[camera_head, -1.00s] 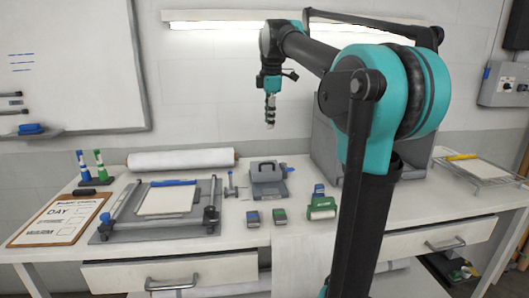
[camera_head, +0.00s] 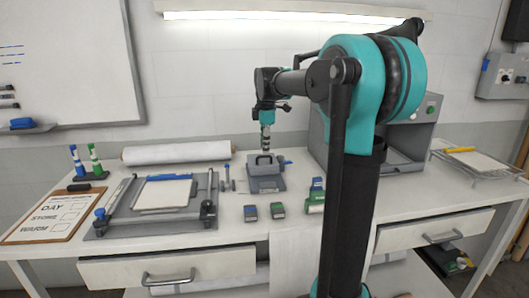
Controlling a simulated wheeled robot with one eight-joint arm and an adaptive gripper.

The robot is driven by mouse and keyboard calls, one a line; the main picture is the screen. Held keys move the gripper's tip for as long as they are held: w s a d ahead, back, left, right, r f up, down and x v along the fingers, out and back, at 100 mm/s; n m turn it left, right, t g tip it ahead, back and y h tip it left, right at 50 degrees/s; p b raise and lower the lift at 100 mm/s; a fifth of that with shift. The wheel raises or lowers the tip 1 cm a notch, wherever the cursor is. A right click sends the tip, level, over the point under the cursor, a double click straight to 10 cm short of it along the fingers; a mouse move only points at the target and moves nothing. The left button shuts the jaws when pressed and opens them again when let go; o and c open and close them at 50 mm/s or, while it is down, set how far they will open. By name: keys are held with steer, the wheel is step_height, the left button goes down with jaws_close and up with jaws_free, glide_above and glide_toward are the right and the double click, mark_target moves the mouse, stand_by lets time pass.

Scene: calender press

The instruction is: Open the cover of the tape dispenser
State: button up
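A grey device with a looped handle on top and a blue knob at its right side (camera_head: 266,183) stands near the back middle of the table. I take it for the tape dispenser, but its kind is not certain at this size. Its top cover appears down. My gripper (camera_head: 266,146) points straight down just above the device's handle. Its fingers are dark and thin from this view, so their opening is not clear. Whether they touch the handle cannot be told.
A grey frame press (camera_head: 160,228) lies to the left, with a white roll (camera_head: 178,152) behind it. A grey machine (camera_head: 408,140) stands behind my arm. A clipboard (camera_head: 42,222) lies far left.

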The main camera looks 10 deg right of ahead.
mark_target(265, 156)
steer(key=shift+w+f, duration=0.15)
steer(key=shift+f, duration=0.65)
steer(key=shift+w+f, duration=0.15)
steer(key=shift+f, duration=0.65)
jaws_close()
